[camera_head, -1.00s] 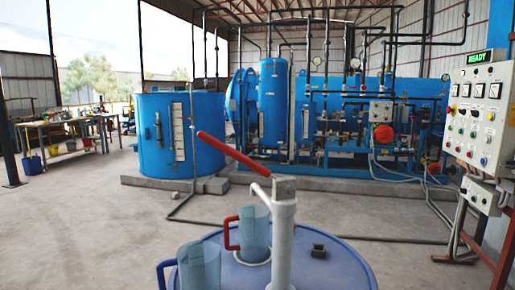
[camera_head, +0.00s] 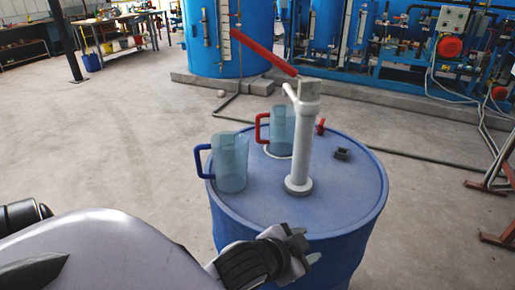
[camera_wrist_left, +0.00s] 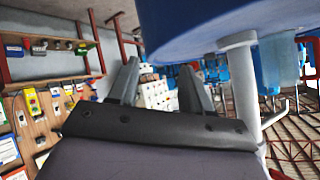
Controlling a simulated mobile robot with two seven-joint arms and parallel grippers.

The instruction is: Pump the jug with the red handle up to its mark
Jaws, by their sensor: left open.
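The clear bluish jug with the red handle (camera_head: 281,130) stands on the blue drum (camera_head: 330,205), under the white pump's spout. The pump (camera_head: 299,140) rises upright from the drum top. Its long red lever (camera_head: 262,50) slants up to the left. No mark or liquid level can be made out on the jug. My left gripper (camera_head: 306,246) is open and empty, in front of the drum's near side and lower than its top. Its two fingers stand apart in the left wrist view (camera_wrist_left: 160,90). My right gripper is not in view.
A jug with a blue handle (camera_head: 231,165) stands on the drum, front left of the red-handled one. A small red part (camera_head: 320,126) and a dark cap (camera_head: 341,153) are on the drum top. Open concrete floor (camera_head: 130,145) lies to the left.

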